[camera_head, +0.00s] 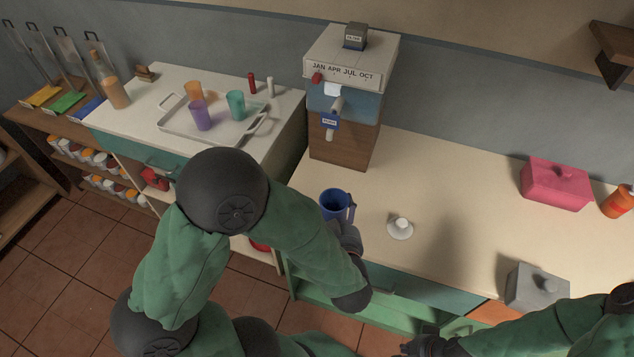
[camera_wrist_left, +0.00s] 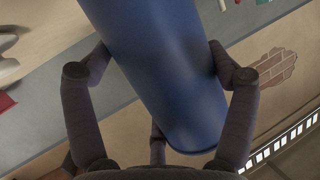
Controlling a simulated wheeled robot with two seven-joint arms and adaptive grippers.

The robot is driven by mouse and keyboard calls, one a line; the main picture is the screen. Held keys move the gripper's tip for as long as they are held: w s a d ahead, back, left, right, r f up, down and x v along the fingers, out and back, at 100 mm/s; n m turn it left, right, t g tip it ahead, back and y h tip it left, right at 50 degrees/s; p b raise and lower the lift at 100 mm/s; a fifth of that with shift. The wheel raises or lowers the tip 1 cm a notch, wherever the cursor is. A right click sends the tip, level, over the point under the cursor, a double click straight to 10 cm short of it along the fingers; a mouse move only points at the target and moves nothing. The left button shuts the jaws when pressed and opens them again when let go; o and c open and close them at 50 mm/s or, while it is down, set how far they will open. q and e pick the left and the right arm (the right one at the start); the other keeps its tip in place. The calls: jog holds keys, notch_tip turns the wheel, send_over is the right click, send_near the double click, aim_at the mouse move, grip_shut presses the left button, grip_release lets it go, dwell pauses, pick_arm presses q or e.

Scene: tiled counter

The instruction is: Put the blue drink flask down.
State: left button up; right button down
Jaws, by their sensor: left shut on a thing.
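The blue drink flask (camera_head: 334,205) is near the front edge of the right counter, below the dispenser, and looks open at the top with a handle on its right. My left gripper (camera_head: 347,236) is shut on it from the front. In the left wrist view the flask (camera_wrist_left: 165,70) fills the space between the fingers (camera_wrist_left: 157,75). I cannot tell whether its base touches the counter. My right gripper (camera_head: 425,345) is at the bottom edge, away from the flask; its fingers are too unclear to read.
A small white knobbed lid (camera_head: 400,228) lies right of the flask. The dispenser (camera_head: 345,110) stands behind. A pink box (camera_head: 556,186), an orange can (camera_head: 619,202) and a grey box (camera_head: 537,287) are to the right. The counter's middle (camera_head: 450,190) is clear. A tray (camera_head: 180,128) with cups is left.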

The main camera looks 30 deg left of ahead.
pick_arm(q)
jog(key=b+x, duration=0.2)
jog(key=x, duration=0.4)
jog(key=r+b+x, duration=0.1)
jog(key=b+x, duration=0.1)
jog(key=x, duration=0.3)
jog(key=r+b+x, duration=0.1)
jog(key=b+x, duration=0.1)
jog(key=x, duration=0.4)
jog(key=shift+w+a+b, duration=0.3)
jog(key=shift+w+b, duration=0.05)
jog(key=shift+w, duration=0.25)
jog(key=shift+f, duration=0.2)
jog(key=shift+f, duration=0.2)
jog(key=o, duration=1.1)
